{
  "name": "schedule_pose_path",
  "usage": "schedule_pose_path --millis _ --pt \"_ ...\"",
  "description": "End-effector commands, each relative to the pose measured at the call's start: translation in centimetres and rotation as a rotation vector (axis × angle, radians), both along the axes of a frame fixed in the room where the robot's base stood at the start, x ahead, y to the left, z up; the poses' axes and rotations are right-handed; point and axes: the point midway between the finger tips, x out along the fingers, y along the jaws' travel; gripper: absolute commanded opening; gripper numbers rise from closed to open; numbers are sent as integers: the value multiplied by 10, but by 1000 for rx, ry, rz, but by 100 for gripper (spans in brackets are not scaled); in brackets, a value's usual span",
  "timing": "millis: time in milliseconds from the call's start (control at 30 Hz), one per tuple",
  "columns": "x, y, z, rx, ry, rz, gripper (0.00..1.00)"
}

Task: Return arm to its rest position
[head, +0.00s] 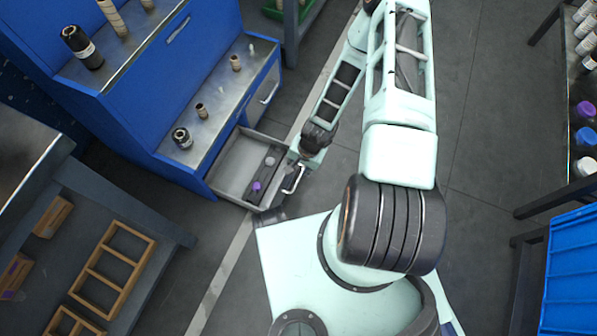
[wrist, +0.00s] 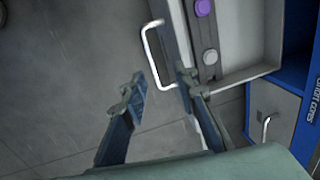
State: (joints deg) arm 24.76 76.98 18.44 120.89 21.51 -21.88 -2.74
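My gripper (wrist: 158,80) is open, with its two dark blue-grey fingers apart and nothing seen held between them. The pale drawer handle (wrist: 152,58) lies just beyond the fingertips, its lower end showing in the gap; I cannot tell how far apart in depth they are. In the head view my arm reaches down to the front of the open drawer (head: 229,172), with the handle (head: 293,179) beside my wrist. The fingers are mostly hidden there.
The drawer holds a dark strip with a purple cap (head: 256,186) and a grey cap (head: 270,161). The blue cabinet (head: 145,130) stands left, a dark bench with wooden frames (head: 113,267) lower left, and a shelf with bottles and a blue crate (head: 570,270) right. Floor shows between.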

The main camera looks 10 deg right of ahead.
Motion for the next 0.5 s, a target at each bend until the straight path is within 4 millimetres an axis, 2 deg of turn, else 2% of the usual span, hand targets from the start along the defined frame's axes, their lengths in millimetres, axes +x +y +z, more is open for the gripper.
schedule_pose_path --millis 167,500 --pt "-1 0 8 1 1 0 27" --pt "-1 0 9 1 1 -1 27"
